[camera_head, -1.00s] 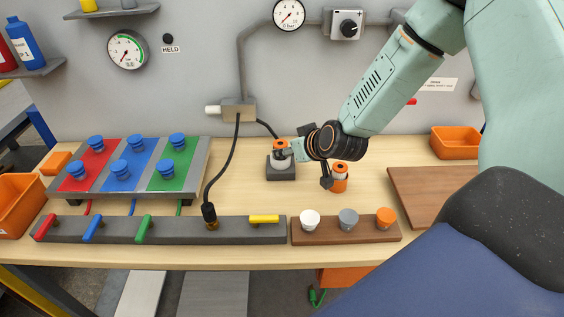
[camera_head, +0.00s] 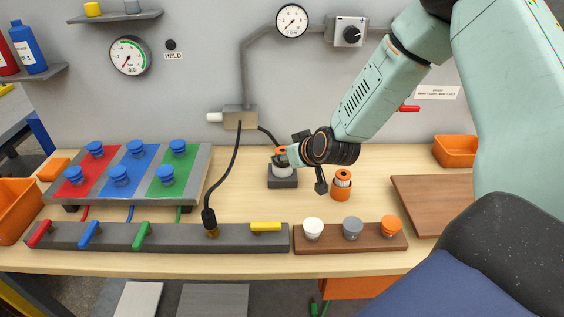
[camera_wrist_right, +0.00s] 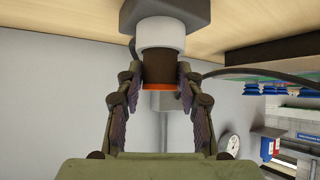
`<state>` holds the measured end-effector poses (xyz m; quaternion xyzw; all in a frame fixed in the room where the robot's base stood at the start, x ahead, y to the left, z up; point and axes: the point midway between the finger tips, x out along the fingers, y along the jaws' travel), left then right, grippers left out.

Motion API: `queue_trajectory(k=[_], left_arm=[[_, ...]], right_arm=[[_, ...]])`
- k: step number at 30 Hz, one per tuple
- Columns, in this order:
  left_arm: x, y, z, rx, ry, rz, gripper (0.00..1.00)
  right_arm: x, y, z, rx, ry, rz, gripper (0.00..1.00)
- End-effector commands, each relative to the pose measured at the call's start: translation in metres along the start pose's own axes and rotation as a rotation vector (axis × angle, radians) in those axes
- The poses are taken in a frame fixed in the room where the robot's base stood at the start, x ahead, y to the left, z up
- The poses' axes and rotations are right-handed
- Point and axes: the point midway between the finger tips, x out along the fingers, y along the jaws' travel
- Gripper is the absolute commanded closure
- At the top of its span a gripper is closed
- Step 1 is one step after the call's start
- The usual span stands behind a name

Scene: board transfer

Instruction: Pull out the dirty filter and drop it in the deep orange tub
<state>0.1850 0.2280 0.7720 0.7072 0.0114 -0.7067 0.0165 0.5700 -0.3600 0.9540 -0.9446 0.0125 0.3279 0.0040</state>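The dirty filter (camera_head: 281,149), dark with an orange end, stands upright in a white collar on a small dark block (camera_head: 283,182) at the back middle of the bench. In the right wrist view the brown filter (camera_wrist_right: 160,68) shows between the two fingertips of my right gripper (camera_wrist_right: 160,88), still in its white collar. The tips are very close to its sides; I cannot tell whether they touch it. A deep orange tub (camera_head: 17,208) stands at the left edge of the bench. My left gripper is not in view.
Another filter (camera_head: 342,178), pale with an orange cap, stands in an orange holder right of my gripper. A shallower orange bin (camera_head: 456,153) stands at the back right. A black cable (camera_head: 229,175), coloured button panel and valve bar (camera_head: 180,238) lie between gripper and left tub.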

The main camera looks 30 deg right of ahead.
Motion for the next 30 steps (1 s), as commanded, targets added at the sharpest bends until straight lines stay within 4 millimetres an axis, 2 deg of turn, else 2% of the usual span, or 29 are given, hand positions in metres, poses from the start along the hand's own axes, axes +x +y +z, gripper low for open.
queue_trajectory(k=[1,9,30], left_arm=[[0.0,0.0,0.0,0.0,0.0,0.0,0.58],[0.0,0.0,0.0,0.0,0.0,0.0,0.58],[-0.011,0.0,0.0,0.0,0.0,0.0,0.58]], right_arm=[[0.0,0.0,0.001,0.0,-0.003,-0.001,0.73],[0.0,0.0,0.001,0.001,-0.003,0.0,0.95],[-0.007,0.0,-0.009,0.0,0.001,0.0,0.96]])
